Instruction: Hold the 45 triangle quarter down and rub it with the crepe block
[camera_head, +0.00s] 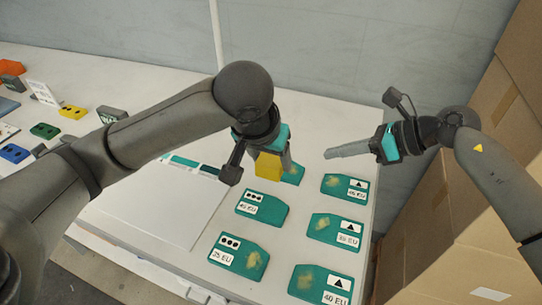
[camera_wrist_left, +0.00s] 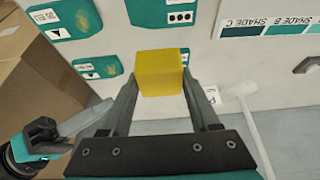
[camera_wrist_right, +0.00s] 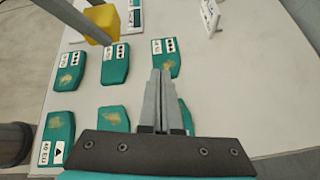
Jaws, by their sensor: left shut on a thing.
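The 45 triangle quarter (camera_head: 338,186), a teal piece with a tan smudge and a triangle label, lies at the far right of the quarters; its small number looks like 45. In the right wrist view it (camera_wrist_right: 186,118) is partly hidden behind my right fingers. The yellow crepe block (camera_head: 268,167) is held between my left gripper's fingers, above the far end of the left column of quarters; it also shows in the left wrist view (camera_wrist_left: 160,74). My right gripper (camera_head: 328,153) is shut and empty, with its fingers above and just beyond the triangle quarter, apparently not touching it.
Other teal quarters lie near: a dotted one (camera_head: 262,208), another dotted one (camera_head: 240,257), a triangle one (camera_head: 333,232) and the nearest triangle one (camera_head: 318,283). A dotted quarter (camera_head: 294,174) is partly hidden by the block. A white board (camera_head: 150,205) lies left; cardboard boxes (camera_head: 470,200) stand right.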

